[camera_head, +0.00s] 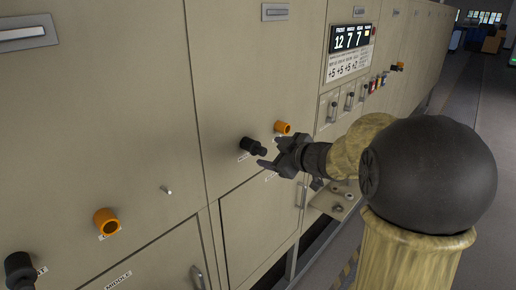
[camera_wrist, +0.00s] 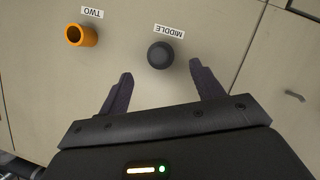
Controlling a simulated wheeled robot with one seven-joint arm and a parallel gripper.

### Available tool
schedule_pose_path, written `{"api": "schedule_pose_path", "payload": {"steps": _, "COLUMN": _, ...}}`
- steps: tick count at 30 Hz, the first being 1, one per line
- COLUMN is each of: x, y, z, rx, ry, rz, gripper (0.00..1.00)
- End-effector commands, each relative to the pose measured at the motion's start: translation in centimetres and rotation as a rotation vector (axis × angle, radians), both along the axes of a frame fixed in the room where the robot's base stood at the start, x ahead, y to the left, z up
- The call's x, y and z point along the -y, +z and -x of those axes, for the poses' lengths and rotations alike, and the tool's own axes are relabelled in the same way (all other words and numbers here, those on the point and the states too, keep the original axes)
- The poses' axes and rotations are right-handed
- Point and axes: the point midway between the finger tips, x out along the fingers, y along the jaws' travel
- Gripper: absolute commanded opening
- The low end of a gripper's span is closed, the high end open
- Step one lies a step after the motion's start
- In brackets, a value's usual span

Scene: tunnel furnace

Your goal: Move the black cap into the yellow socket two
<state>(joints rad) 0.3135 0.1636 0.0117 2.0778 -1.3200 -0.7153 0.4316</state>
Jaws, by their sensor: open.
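The black cap (camera_head: 252,146) sticks out from the beige furnace panel, and the wrist view shows it (camera_wrist: 160,55) beside a label reading MIDDLE. The yellow socket two (camera_head: 283,128) is an orange-yellow ring to the right of the cap and a little higher. In the wrist view this socket (camera_wrist: 82,36) is at the upper left, beside a label reading TWO, and looks empty. My gripper (camera_head: 270,152) is open and empty, close in front of the cap. In the wrist view its fingertips (camera_wrist: 160,71) are spread to either side of the cap's near edge, without visible contact.
Another orange socket (camera_head: 106,222) and another black cap (camera_head: 20,270) are on the panel at the lower left. A small pale peg (camera_head: 167,190) sticks out between. A display panel (camera_head: 350,38) and several switches are at the upper right. A door handle (camera_head: 302,195) protrudes below my gripper.

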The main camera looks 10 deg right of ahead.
Motion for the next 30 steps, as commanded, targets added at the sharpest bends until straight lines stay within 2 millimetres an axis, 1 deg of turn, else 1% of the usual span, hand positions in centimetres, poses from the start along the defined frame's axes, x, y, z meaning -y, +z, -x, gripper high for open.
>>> {"api": "schedule_pose_path", "payload": {"steps": 1, "x": -0.4, "y": -0.2, "z": -0.8, "rx": -0.002, "ry": 0.002, "rz": -0.001, "gripper": 0.66}}
{"api": "schedule_pose_path", "payload": {"steps": 12, "x": -2.7, "y": -2.1, "z": -5.6, "rx": -0.002, "ry": 0.002, "rz": 0.000, "gripper": 0.66}}
{"api": "schedule_pose_path", "payload": {"steps": 18, "x": -3.2, "y": -2.6, "z": -6.6, "rx": -0.001, "ry": 0.001, "rz": 0.000, "gripper": 0.66}}
{"api": "schedule_pose_path", "payload": {"steps": 25, "x": -3.2, "y": -2.7, "z": -6.6, "rx": 0.000, "ry": 0.001, "rz": 0.001, "gripper": 0.66}}
{"api": "schedule_pose_path", "payload": {"steps": 26, "x": -3.2, "y": -2.7, "z": -6.6, "rx": -0.001, "ry": 0.001, "rz": 0.000, "gripper": 0.64}}
{"api": "schedule_pose_path", "payload": {"steps": 30, "x": -3.2, "y": -2.7, "z": -6.6, "rx": -0.001, "ry": 0.001, "rz": 0.000, "gripper": 0.36}}
